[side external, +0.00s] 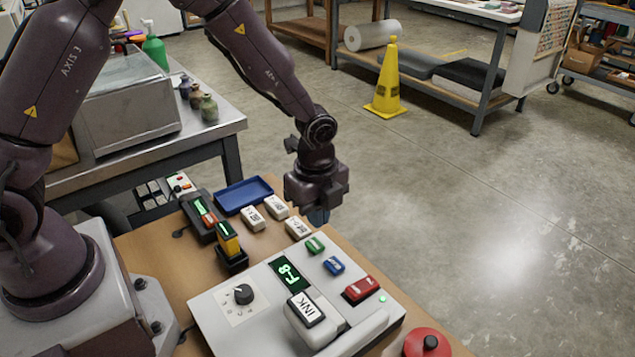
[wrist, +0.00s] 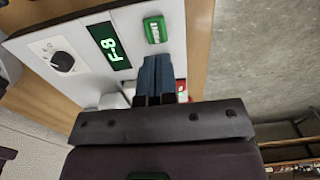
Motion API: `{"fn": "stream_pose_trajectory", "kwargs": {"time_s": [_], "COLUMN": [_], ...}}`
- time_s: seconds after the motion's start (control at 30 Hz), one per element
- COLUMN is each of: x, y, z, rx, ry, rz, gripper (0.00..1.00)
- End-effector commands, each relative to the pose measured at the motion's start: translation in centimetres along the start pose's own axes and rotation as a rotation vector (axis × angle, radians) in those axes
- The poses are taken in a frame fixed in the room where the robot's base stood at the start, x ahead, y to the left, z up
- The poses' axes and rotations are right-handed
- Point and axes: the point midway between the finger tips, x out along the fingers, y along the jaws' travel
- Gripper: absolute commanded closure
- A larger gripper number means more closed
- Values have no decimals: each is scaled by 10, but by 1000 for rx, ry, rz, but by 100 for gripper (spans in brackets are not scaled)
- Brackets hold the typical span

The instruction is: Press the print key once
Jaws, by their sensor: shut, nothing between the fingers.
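The print key is a green key (side external: 315,244) on the light grey printer panel (side external: 225,325). In the wrist view the green key (wrist: 155,29) carries a white label that seems to read PRINT. My gripper (side external: 318,216) is shut and empty, with its blue-grey fingertips pointing down. In the side view it is above and behind the green key, apart from it. In the wrist view the shut fingertips (wrist: 155,60) appear just below the green key. The blue key (side external: 333,265) is hidden there behind the fingers.
A red key (side external: 360,290), a lit F-8 display (side external: 290,275), a black knob (side external: 243,293) and an INK block (side external: 307,312) share the panel. White labelled blocks (side external: 276,207) and a blue tray (side external: 243,194) stand behind. A red round object (side external: 428,343) is at the front.

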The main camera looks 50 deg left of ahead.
Motion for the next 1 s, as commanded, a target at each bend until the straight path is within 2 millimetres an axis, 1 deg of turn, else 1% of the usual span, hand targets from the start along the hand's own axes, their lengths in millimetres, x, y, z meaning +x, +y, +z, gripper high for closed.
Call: {"fn": "stream_pose_trajectory", "kwargs": {"time_s": [0.03,0.2,0.3,0.4,0.57,1.0], "x": [-14,-49,-62,-70,-74,-74], "y": [-2,-2,-2,-2,-2,-2], "z": [0,0,0,0,0,0], "rx": [-1,0,-1,0,1,0], "ry": [1,1,0,0,0,0], "rz": [-6,-6,-5,-4,-2,-3], "gripper": [100,100,100,100,100,100]}}
